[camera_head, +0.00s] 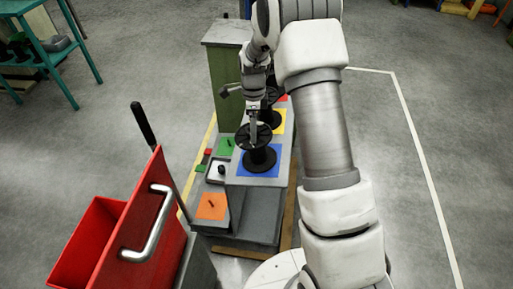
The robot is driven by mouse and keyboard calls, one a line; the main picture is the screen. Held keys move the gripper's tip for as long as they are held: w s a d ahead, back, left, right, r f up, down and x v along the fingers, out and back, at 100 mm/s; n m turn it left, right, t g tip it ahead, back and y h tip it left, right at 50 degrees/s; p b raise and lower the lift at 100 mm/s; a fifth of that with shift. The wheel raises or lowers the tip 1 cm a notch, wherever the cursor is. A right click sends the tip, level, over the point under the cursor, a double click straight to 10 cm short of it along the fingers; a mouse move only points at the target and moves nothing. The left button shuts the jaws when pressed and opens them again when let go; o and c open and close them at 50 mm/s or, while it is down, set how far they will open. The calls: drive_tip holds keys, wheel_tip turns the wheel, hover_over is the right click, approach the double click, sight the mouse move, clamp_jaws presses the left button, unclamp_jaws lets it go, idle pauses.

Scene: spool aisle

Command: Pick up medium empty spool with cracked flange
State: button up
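A black spool (260,158) stands upright on the blue square (244,171) at the near end of the grey bench. Its upper flange sits just under my gripper (253,136). The gripper points down at this spool from the far side, its tip overlapping the upper flange in the picture. The fingers are too small to tell whether they are open or shut, or whether they touch the spool. A second black spool (270,117) stands behind it on the yellow square (281,124), partly hidden by my arm. I cannot make out a crack on either flange.
A red bin (88,235) with a raised panel and handle stands near left. A green cabinet (226,80) is behind. Floor at right is clear.

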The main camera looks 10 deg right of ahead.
drive_tip(key=shift+c, duration=0.4)
clamp_jaws()
drive_tip(key=shift+r, duration=0.1)
